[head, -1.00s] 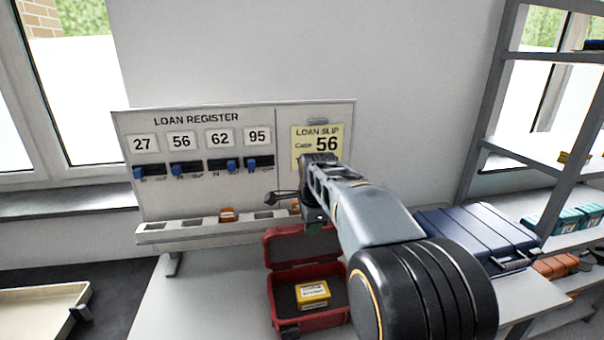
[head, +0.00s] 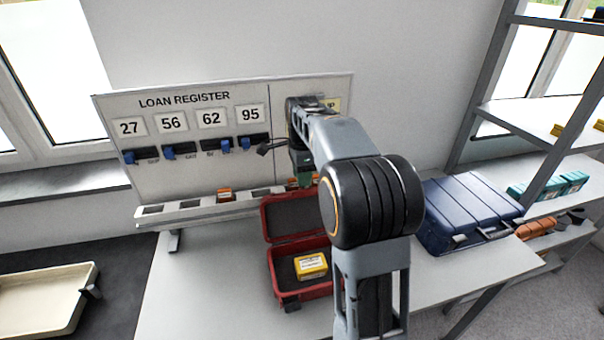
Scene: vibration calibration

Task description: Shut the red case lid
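The red case (head: 275,270) stands open on the table, with its lid (head: 292,222) raised at the back against the register side. A yellow box (head: 311,266) with a white label lies in its dark foam. My gripper (head: 264,148) is above and behind the case, in front of the loan register board near the 95 slider. My arm also covers the right side of the case.
The loan register (head: 190,130) has blue sliders and a ledge of slots (head: 180,210) with orange pieces. A blue case (head: 470,210) lies to the right. A cream tray (head: 40,300) is at the left. The table left of the red case is clear.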

